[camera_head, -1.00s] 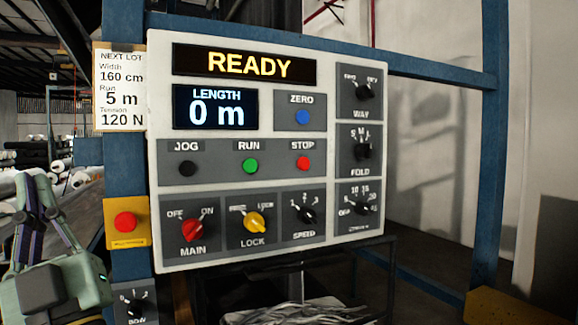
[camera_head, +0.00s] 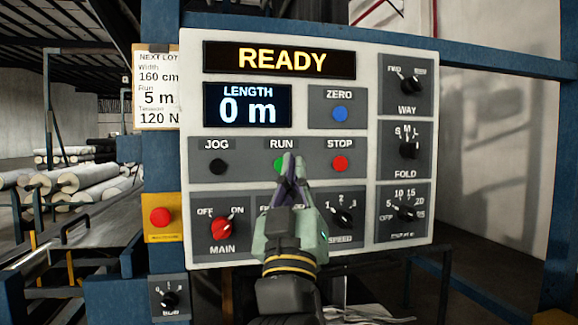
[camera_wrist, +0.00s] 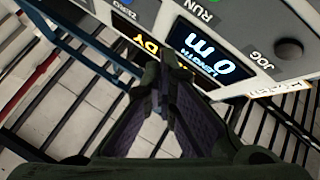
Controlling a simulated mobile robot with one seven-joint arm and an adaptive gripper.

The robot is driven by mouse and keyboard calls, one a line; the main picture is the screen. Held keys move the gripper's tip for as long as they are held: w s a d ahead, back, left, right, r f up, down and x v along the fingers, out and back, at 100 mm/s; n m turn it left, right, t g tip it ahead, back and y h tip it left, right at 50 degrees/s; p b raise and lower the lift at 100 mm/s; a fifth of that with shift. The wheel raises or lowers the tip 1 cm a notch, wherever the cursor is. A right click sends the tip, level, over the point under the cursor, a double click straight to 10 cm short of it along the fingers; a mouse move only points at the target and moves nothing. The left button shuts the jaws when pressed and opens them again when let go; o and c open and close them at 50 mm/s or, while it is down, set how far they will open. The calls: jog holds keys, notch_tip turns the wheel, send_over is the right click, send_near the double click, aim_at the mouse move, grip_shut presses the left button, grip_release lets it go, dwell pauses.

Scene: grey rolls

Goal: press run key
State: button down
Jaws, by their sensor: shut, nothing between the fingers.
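The green RUN key (camera_head: 278,164) sits in the middle row of the white control panel (camera_head: 312,260), between the black JOG key (camera_head: 218,166) and the red STOP key (camera_head: 340,164). My gripper (camera_head: 289,160) is shut and empty. Its fingertips overlap the right part of the RUN key in the head view, so I cannot tell whether they touch it. The display (camera_head: 280,60) reads READY and the length display (camera_head: 247,106) reads 0 m.
The blue ZERO key (camera_head: 339,114) is above STOP. The MAIN switch (camera_head: 222,229) is below JOG; my gripper hides the LOCK switch. A red button on a yellow box (camera_head: 162,218) is left of the panel. A NEXT LOT card (camera_head: 158,88) hangs beside the panel.

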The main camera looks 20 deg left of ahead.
jog(key=shift+a, duration=0.1)
jog(key=w+a, duration=0.4)
jog(key=w, duration=0.3)
jog(key=shift+a, duration=0.4)
jog(key=shift+w, duration=0.2)
dwell(1.2)
jog(key=shift+w+a, duration=0.2)
jog(key=shift+w, duration=0.05)
jog(key=shift+w+a, duration=0.25)
jog(key=shift+w, duration=0.15)
dwell(0.7)
jog(key=shift+s+d+b, duration=0.35)
jog(key=shift+s+d, duration=0.15)
jog(key=shift+s, duration=0.2)
